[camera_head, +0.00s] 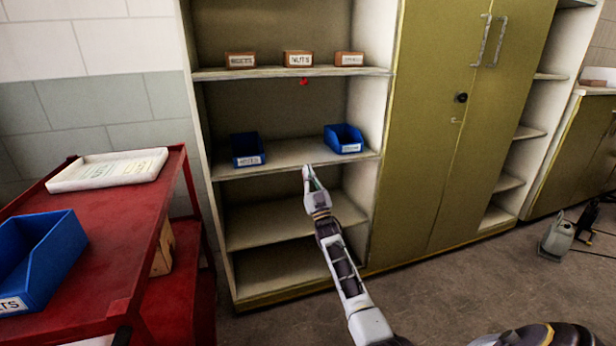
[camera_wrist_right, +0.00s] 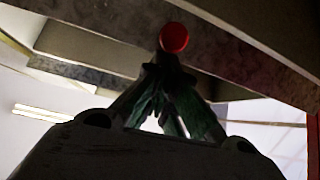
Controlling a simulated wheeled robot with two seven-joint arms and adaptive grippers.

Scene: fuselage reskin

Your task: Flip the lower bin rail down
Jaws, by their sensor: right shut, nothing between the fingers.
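My right gripper (camera_head: 308,178) is shut and empty, held upright at the front edge of the middle shelf (camera_head: 282,158). Two blue bins, the left one (camera_head: 246,150) and the right one (camera_head: 343,138), stand upright on that shelf. I cannot clearly tell a separate rail from the shelf's front edge. In the right wrist view, a red round knob (camera_wrist_right: 174,37) shows just beyond the fingertips, beneath a shelf edge; I cannot tell whether they touch. In the head view, a small red knob (camera_head: 303,81) hangs below the upper shelf (camera_head: 270,73). My left gripper is not in view.
Several small brown boxes, one of them labelled NUTS (camera_head: 298,59), stand on the upper shelf. A red cart (camera_head: 125,210) at left carries a white tray (camera_head: 108,169) and a large blue bin (camera_head: 38,255). A green cabinet (camera_head: 430,150) adjoins on the right. The lower shelves are empty.

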